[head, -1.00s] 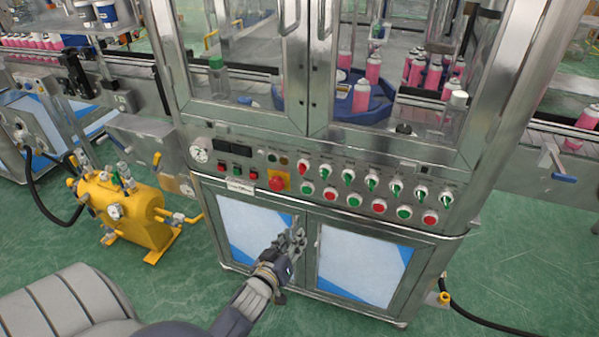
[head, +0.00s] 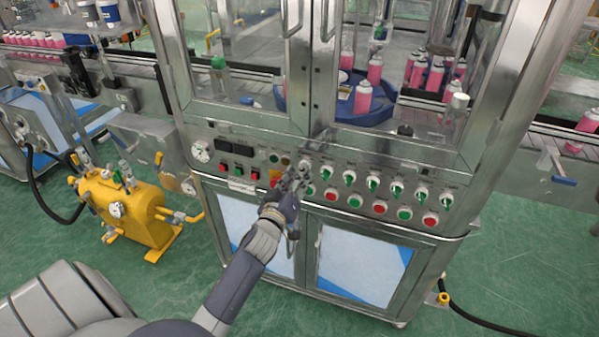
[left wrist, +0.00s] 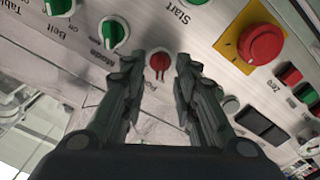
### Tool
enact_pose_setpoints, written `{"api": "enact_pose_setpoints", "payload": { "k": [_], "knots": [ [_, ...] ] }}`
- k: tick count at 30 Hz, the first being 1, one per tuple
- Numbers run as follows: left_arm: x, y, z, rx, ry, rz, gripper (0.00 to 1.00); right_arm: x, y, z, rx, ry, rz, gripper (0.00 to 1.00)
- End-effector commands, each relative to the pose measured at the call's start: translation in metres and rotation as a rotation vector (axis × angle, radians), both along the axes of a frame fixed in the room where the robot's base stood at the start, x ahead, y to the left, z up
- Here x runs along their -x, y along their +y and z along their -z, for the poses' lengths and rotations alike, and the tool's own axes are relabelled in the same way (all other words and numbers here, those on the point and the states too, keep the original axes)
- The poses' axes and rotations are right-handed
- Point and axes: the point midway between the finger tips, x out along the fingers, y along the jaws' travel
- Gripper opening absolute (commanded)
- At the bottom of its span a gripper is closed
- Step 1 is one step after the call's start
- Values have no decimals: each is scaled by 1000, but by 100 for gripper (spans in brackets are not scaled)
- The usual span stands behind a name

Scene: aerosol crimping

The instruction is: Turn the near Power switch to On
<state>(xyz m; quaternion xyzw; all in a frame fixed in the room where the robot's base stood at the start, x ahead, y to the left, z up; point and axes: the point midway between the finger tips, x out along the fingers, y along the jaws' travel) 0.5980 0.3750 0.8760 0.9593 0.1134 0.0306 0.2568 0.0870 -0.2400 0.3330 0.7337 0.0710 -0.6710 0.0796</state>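The Power switch (left wrist: 160,63) is a small red rotary knob on the steel control panel (head: 258,160). In the left wrist view its label is partly covered, with only the first letters showing. My left gripper (head: 297,174) is at the panel, and in the left wrist view its two fingers (left wrist: 160,82) are spread apart on either side of the red knob. I cannot tell if they touch it. In the head view my gripper hides the knob. My right gripper is not in view.
A row of green switches (head: 372,184) runs right of my gripper, with red and green buttons (head: 379,208) below. A red emergency stop (left wrist: 262,44) on a yellow plate sits close by. Glass doors with metal handles (head: 326,22) rise above; a yellow tank (head: 122,212) stands left.

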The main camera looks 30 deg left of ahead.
Motion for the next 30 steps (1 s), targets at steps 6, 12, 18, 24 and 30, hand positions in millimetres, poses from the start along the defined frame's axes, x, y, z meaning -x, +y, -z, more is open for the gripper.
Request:
{"api": "enact_pose_setpoints", "payload": {
  "k": [6, 12, 18, 24, 30],
  "knots": [
    [-16, 4, 0, 1, 1, 1, 28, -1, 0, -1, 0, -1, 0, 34],
    [-18, 4, 1, 1, 1, 1, 28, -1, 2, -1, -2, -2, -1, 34],
    [-18, 4, 0, 1, 1, 1, 9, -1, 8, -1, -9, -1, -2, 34],
    [-17, 4, 1, 1, 1, 1, 0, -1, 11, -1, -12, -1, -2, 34],
    [-17, 4, 0, -10, 3, 0, 0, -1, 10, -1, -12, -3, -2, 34]
  ]
}}
